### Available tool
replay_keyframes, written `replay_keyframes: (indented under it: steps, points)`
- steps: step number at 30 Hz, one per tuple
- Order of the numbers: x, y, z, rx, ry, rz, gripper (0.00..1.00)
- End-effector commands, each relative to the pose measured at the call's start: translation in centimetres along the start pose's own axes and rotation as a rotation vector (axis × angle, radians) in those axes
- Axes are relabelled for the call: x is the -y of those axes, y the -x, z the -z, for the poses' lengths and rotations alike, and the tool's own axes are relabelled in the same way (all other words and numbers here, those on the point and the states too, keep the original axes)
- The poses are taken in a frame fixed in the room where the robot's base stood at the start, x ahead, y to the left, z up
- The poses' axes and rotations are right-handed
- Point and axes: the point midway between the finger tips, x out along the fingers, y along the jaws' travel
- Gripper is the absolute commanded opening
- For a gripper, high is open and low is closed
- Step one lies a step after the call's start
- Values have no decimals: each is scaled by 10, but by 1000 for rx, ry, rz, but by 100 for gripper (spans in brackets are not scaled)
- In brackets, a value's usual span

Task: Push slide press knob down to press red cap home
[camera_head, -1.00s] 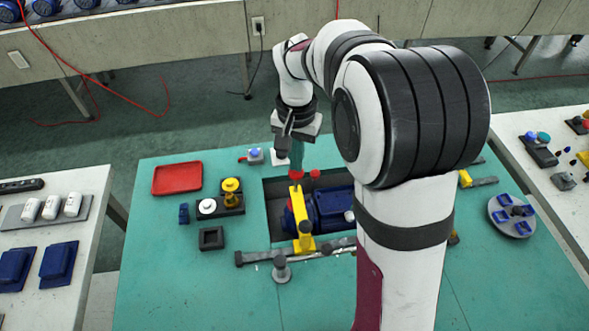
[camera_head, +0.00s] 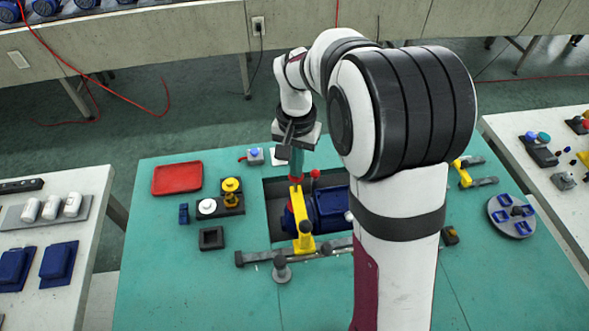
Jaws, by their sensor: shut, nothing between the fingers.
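A yellow slide press (camera_head: 304,222) spans the blue pump body (camera_head: 332,205) in a dark recess of the green bench. A red knob-like part (camera_head: 295,178) shows at the far end of the yellow arm. My gripper (camera_head: 296,170) is shut and empty, pointing down, with its tips right over this part. They look to be touching it, but contact is hard to tell. Another small red part (camera_head: 315,173) stands just to the right. I cannot tell which red part is the cap, or how deep it sits.
A red tray (camera_head: 177,178), a dark block with yellow and white parts (camera_head: 219,199) and a black square frame (camera_head: 211,238) lie left of the recess. A grey rail (camera_head: 330,248) crosses its near edge. My arm hides much of the bench right of the recess.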

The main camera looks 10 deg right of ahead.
Motion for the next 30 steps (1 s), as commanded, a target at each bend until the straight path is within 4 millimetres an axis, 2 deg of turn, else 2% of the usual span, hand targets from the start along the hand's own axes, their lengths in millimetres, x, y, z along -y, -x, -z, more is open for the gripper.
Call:
replay_keyframes:
  steps: [11, 20, 30]
  points:
    - [0, 0, 0, 1, 0, 0, 0]
    - [0, 14, 0, 1, -1, 0, 0]
    - [0, 56, 0, -1, 0, 0, 0]
